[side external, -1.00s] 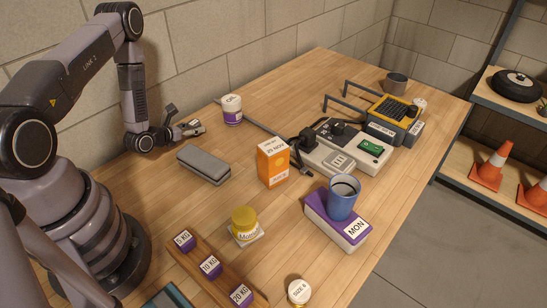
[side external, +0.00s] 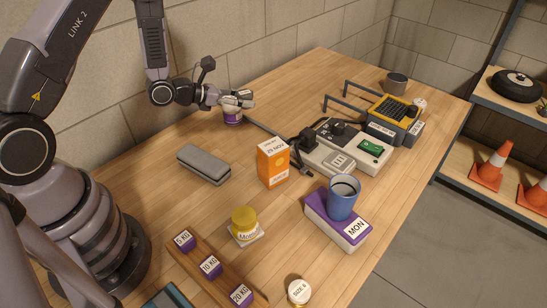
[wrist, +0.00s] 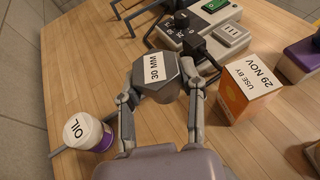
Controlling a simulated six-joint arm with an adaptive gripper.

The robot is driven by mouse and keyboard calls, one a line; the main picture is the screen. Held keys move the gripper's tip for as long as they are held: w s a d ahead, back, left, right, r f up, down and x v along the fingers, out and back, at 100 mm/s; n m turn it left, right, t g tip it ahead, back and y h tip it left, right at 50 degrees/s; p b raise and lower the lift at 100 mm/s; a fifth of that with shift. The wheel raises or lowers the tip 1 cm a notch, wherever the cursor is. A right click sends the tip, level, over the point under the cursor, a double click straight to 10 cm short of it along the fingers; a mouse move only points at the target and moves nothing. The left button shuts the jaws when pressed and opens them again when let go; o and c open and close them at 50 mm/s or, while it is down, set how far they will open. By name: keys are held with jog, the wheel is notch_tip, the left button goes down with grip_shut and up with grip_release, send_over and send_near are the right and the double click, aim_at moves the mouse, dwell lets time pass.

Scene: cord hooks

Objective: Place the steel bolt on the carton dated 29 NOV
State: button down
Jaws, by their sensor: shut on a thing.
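The steel bolt (wrist: 158,85) is a dark grey hexagonal piece with a white 30 MM label on top. In the wrist view my gripper (wrist: 160,92) is shut on it, one finger on each side. In the side view my gripper (side external: 238,99) is in front of and above the oil jar, and little of the bolt can be made out there. The orange and white carton dated 29 NOV (side external: 272,166) stands upright on the table, to the right of and nearer the camera than my gripper. In the wrist view the carton (wrist: 245,98) is right of the bolt, apart from it.
The white and purple OIL jar (wrist: 88,134) stands left of my gripper in the wrist view. A grey case (side external: 204,163) lies left of the carton. A blue cup (side external: 343,200) stands on a purple MON box (side external: 325,222).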

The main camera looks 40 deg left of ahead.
aim_at(272, 146)
jog(key=d+m+g+h, duration=0.1)
jog(key=d, duration=0.2)
jog(key=s+d+m+g+h, duration=0.1)
jog(key=d, duration=0.3)
jog(key=s+d+m+h, duration=0.1)
jog(key=d+m, duration=0.1)
jog(key=d, duration=0.2)
jog(key=shift+s+f+g, duration=0.15)
jog(key=shift+g, duration=0.25)
jog(key=shift+h, duration=0.3)
jog(key=shift+f, duration=2.1)
jog(key=shift+f, duration=0.2)
jog(key=c, duration=0.6)
grip_release()
jog(key=shift+c, duration=0.2)
